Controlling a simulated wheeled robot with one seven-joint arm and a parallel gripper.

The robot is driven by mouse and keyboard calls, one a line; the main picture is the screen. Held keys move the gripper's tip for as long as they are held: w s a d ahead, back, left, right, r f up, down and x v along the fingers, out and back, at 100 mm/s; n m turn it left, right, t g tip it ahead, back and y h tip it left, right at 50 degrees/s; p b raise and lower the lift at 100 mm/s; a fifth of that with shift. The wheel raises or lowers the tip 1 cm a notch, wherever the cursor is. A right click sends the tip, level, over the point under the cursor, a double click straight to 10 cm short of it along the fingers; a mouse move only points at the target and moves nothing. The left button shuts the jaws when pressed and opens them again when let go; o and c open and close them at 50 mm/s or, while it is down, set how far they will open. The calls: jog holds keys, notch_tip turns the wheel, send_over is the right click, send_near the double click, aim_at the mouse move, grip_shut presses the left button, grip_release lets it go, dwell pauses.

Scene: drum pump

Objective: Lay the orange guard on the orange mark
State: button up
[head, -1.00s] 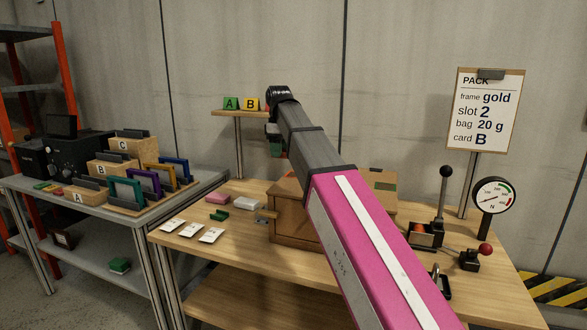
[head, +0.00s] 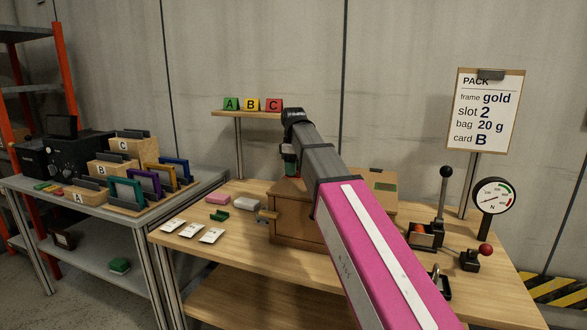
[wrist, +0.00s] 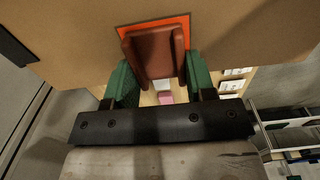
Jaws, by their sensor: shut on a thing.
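My gripper (wrist: 158,66) has green finger pads that are shut on the orange guard (wrist: 155,52), a channel-shaped piece that looks red-brown in shadow. In the wrist view the guard overlaps the orange mark (wrist: 153,20), whose bright edge shows above and beside it on a brown surface. Whether the guard touches that surface cannot be told. In the head view my gripper (head: 290,160) hangs at the far end of my pink arm, by the back left of the wooden box (head: 289,218). The mark cannot be made out in the head view.
The box stands on a wooden bench with white cards (head: 191,230), a pink block (head: 218,199) and a green piece (head: 219,215) to its left. A lever (head: 443,205) and gauge (head: 492,195) stand at right. A shelf with lettered blocks (head: 252,104) is behind.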

jog(key=o, duration=0.9)
jog(key=shift+f, duration=0.1)
notch_tip(320, 180, up, 12)
